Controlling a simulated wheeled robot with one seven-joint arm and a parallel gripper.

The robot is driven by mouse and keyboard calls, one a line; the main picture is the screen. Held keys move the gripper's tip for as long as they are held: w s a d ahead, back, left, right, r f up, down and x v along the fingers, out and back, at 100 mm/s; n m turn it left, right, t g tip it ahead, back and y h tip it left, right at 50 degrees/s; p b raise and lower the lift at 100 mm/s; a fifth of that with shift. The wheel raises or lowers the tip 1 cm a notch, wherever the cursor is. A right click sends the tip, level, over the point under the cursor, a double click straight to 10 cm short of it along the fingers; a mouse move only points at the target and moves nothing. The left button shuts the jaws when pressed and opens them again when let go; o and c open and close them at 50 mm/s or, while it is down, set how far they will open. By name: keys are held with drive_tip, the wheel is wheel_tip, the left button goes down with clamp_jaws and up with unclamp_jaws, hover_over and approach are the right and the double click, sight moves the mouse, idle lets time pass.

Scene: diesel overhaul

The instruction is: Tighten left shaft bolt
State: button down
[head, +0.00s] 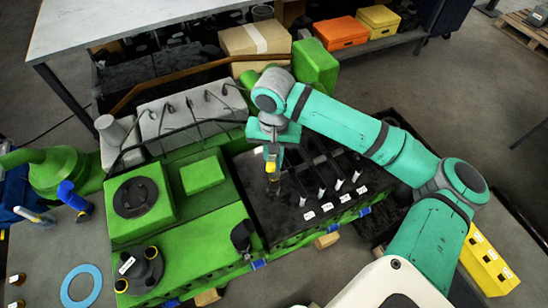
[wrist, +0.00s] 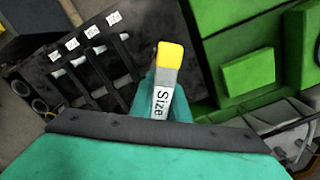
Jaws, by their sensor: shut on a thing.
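My gripper (head: 271,150) is shut on a tool with a yellow end (head: 271,166). In the wrist view the tool (wrist: 163,95) shows a grey shank and a white label reading "Size". My gripper holds it over the left part of a black slotted panel (head: 268,208) in the green engine (head: 180,256). The wrist view shows the panel (wrist: 30,72) to the left of the tool. I cannot make out the left shaft bolt in either view. The tool's far end is not clear, and I cannot tell whether it touches anything.
Several white labels (head: 327,206) line the panel's front edge, with pale-ended pieces (head: 321,192) in the slots. A grey cover with dark pipes (head: 190,112) stands at the back left. A blue ring (head: 80,285) lies at the front left. A yellow case (head: 488,262) is at the right.

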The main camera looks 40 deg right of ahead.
drive_tip(key=m, duration=0.2)
drive_tip(key=shift+m, duration=0.3)
